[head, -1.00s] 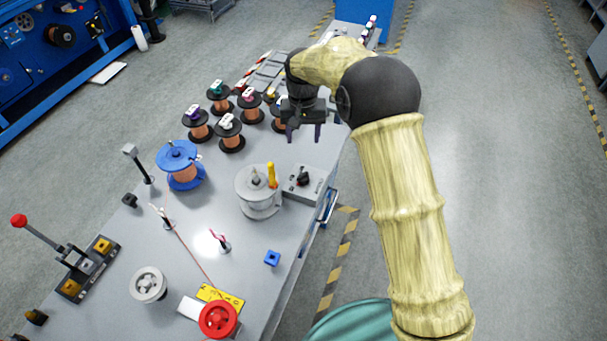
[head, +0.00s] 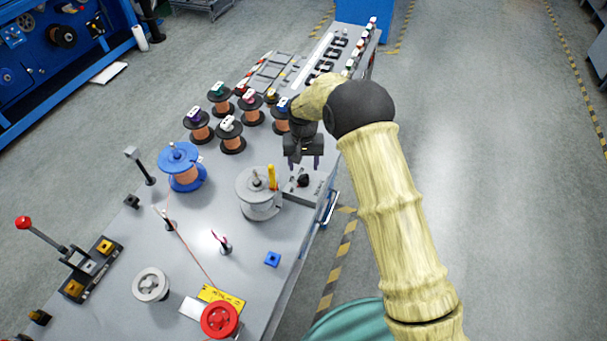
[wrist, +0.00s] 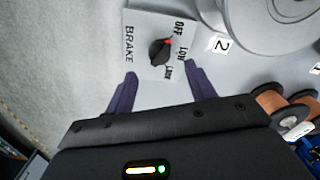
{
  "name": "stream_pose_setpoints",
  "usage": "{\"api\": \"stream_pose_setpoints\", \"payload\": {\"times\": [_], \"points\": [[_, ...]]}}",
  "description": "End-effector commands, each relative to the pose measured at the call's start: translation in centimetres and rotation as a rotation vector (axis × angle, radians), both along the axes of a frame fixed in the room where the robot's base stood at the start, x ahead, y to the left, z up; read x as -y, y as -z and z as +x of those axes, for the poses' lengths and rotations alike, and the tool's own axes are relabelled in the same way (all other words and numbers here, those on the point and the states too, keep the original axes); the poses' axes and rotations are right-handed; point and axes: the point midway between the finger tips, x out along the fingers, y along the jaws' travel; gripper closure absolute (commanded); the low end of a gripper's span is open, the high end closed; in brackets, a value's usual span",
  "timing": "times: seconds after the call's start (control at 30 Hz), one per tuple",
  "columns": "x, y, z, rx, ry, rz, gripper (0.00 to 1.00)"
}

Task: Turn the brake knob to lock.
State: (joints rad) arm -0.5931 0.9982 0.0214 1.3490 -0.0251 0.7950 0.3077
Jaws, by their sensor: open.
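The brake knob (wrist: 160,52) is a black knob with a red mark, on a light grey plate (wrist: 143,25) lettered BRAKE, OFF, LOW and a third word that looks like LOCK. In the wrist view the red mark is at the knob's upper right, towards the OFF and LOW lettering; its exact setting is unclear. In the head view the knob (head: 303,181) sits on the grey brake box (head: 310,192) at the table's right edge. My gripper (head: 304,163) is open and empty just above and behind the knob. In the wrist view the fingers (wrist: 160,80) point towards it without touching.
A grey drum (head: 256,205) with a yellow upright piece (head: 272,177) stands close left of the brake box. Copper spools (head: 231,140) stand behind it. A blue-flanged spool (head: 181,172) stands further left. The floor to the right of the table is clear.

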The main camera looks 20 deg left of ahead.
Motion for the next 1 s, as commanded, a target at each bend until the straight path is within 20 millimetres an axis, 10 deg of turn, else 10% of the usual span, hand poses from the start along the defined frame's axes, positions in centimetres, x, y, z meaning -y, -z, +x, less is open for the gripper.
{"api": "stream_pose_setpoints", "payload": {"times": [0.3,0.73,1.0], "points": [[0.0,5.2,0.0,-0.001,0.0,-0.001,0.45],[0.0,6.5,0.0,0.001,0.0,0.0,0.45],[0.0,6.5,0.0,0.001,0.0,0.0,0.89]]}}
